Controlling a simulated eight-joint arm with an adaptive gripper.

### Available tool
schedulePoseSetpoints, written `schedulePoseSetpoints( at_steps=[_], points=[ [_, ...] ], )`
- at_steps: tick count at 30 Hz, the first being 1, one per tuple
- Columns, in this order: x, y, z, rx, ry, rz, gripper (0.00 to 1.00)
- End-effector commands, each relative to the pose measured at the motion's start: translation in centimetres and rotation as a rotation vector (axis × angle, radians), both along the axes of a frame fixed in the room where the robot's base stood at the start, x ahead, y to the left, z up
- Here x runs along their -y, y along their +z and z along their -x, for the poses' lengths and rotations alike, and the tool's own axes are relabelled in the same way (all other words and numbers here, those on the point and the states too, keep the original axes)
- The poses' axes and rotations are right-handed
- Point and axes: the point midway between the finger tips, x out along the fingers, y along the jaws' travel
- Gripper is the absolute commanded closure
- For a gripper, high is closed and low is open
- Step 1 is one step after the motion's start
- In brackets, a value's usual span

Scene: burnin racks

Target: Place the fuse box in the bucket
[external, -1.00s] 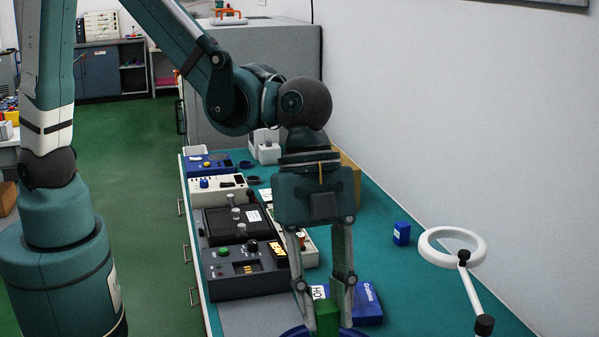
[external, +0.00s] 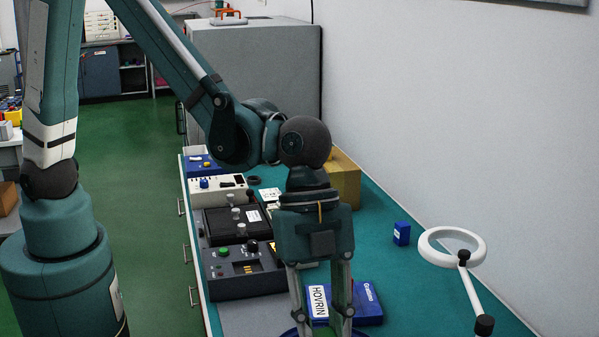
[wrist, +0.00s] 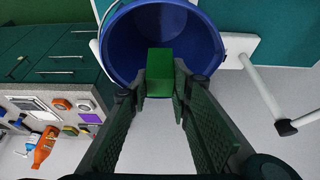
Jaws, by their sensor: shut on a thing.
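My gripper (wrist: 162,98) is shut on a plain green box, likely the fuse box (wrist: 160,72), in the wrist view. The green box shows against the open mouth of the blue bucket (wrist: 205,45). I cannot tell how far above or inside the rim it is. In the external view my gripper (external: 322,325) points down at the bottom edge, and only a sliver of the blue bucket rim (external: 290,333) shows there. The held box is out of that view.
A blue box labelled HOVRIN (external: 366,306) lies behind my gripper. A small blue box (external: 401,234) and a white ring lamp (external: 451,247) stand to the right. Test devices (external: 238,270) line the left of the bench (external: 420,305).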

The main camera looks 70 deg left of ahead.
Motion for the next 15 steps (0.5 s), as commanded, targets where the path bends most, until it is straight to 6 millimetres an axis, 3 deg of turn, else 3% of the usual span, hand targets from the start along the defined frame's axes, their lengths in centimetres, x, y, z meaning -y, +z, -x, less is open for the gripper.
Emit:
schedulePoseSetpoints(
  at_steps=[5,6,9,15],
  points=[
    [0.00,0.02,0.00,0.000,0.000,0.000,0.91],
    [0.00,0.02,0.00,0.000,0.000,0.000,0.77],
    [0.00,0.02,0.00,0.000,0.000,0.000,0.64],
    [0.00,0.02,0.00,0.000,0.000,0.000,0.61]
  ],
)
